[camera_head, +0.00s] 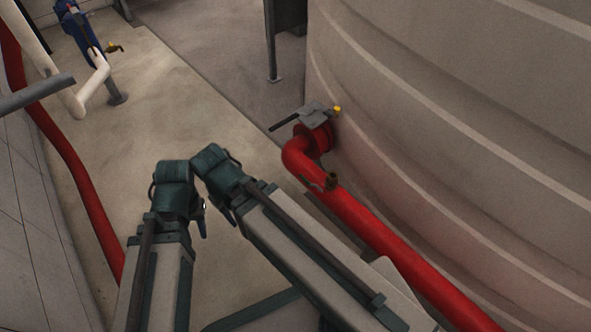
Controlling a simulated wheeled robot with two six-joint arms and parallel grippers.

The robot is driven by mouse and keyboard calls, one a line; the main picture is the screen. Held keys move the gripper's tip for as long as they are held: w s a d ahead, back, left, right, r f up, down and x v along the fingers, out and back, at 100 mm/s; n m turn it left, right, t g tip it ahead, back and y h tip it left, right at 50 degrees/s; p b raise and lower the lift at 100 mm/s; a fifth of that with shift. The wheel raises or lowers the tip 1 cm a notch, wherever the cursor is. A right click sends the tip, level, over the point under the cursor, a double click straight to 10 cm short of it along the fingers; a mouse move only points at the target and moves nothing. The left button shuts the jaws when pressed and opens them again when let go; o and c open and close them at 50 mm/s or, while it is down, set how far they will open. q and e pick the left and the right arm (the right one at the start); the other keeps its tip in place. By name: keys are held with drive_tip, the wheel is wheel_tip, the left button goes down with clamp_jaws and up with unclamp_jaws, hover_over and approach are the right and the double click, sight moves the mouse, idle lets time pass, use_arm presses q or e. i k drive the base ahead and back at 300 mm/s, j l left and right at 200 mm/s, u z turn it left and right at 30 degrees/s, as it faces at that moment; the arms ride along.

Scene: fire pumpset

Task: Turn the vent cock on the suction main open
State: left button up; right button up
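The red suction main (385,240) leaves the pale tank, bends at an elbow and runs down to the lower right. The cock's open or shut state is too small to tell. My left gripper (203,222) seems to show only as a small dark blue tip between my two arms, left of the pipe and apart from the cock. Its fingers are mostly hidden. My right gripper is hidden behind its arm.
A grey valve with a dark lever (314,117) and yellow part joins the pipe to the tank (450,110), which fills the right side. A blue device (80,30) with a brass fitting, a white pipe (92,88) and another red pipe (70,160) stand left. The middle floor is clear.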

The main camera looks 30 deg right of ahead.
sight(301, 176)
drive_tip(key=i, duration=4.8)
drive_tip(key=i+z, duration=0.1)
drive_tip(key=z, duration=4.7)
drive_tip(key=i+l+z, duration=0.1)
drive_tip(key=z, duration=0.25)
drive_tip(key=i+z, duration=0.2)
drive_tip(key=z, duration=0.15)
drive_tip(key=i, duration=0.2)
